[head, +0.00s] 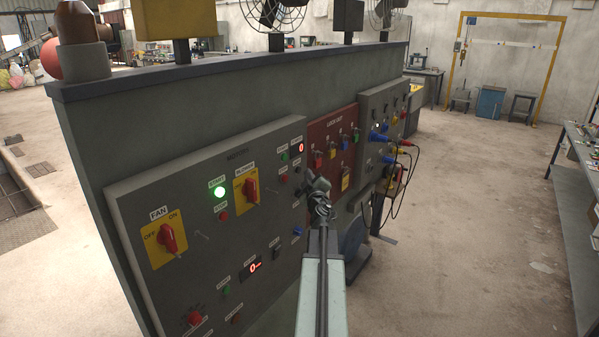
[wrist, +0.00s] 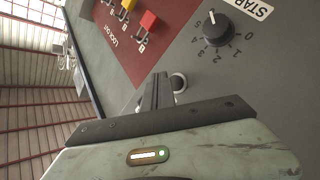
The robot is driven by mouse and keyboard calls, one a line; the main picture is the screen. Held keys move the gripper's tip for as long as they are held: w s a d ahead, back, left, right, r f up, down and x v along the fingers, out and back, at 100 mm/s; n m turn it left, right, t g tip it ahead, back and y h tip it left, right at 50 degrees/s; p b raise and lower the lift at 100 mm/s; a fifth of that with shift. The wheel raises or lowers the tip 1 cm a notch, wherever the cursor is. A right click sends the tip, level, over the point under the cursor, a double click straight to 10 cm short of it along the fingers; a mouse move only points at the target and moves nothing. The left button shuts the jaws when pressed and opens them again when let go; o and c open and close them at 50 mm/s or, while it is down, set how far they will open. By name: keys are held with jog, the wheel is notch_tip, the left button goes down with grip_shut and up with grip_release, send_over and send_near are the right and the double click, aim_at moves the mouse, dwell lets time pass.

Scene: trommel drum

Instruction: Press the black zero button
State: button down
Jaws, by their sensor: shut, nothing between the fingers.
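The grey control panel (head: 190,215) fills the left and middle of the head view. A small dark button (head: 277,253) sits right of the lower red digit display (head: 254,268); its label is too small to read. My gripper (head: 318,186) is shut and empty at the panel's right edge, close to the lock-out board. In the wrist view my gripper (wrist: 158,82) points at the panel, beside a round ringed button (wrist: 179,83) that its fingers partly cover. I cannot tell from this view whether they touch it or whether it is the zero button.
A black dial (wrist: 215,29) numbered 0 to 5 is right of the fingers in the wrist view. The red lock-out board (head: 333,155) with padlocks adjoins the panel. Blue and yellow plugs with hanging cables (head: 400,175) are farther right. Floor (head: 480,230) is clear right of my arm.

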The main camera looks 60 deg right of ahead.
jog(key=s, duration=0.4)
jog(key=shift+s, duration=0.25)
jog(key=shift+a, duration=0.1)
dwell(0.6)
